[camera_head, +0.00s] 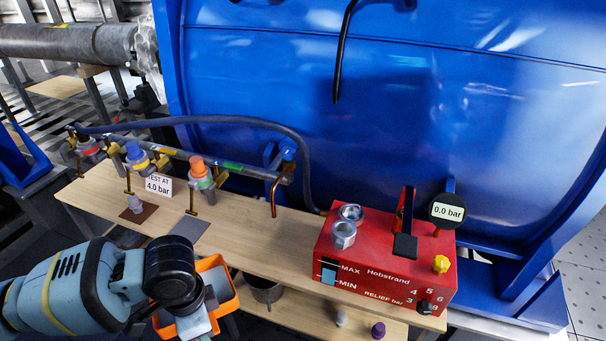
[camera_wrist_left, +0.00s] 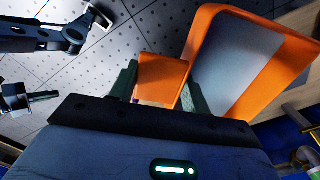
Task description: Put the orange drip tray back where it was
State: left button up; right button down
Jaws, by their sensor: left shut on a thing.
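The orange drip tray (camera_head: 229,300) is at the lower left in the head view, in front of the bench's near edge and partly hidden by my left arm. The left wrist view shows the tray (camera_wrist_left: 208,38) with a grey inner floor and an orange tab (camera_wrist_left: 162,76). My left gripper (camera_wrist_left: 163,92) is shut on this tab, one finger on each side. In the head view the left gripper (camera_head: 197,318) is at the tray, its fingertips hard to make out. The tray looks tilted in the wrist view. My right gripper is not in view.
The wooden bench (camera_head: 265,233) carries a pipe with several coloured valves, a "TEST AT 4.0 bar" sign (camera_head: 158,186), a brown pad (camera_head: 138,214) and a grey pad (camera_head: 189,229). A red pump box (camera_head: 385,270) stands right. A lower shelf (camera_head: 300,318) holds a metal pot (camera_head: 265,290).

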pick_arm(q)
notch_tip(320, 180, up, 10)
jog(key=w+a+n, duration=0.2)
jog(key=n, duration=1)
jog(key=shift+a, duration=0.25)
jog(key=shift+f, duration=0.15)
dwell(0.5)
jog(key=s+f, duration=0.4)
jog(key=f, duration=1.1)
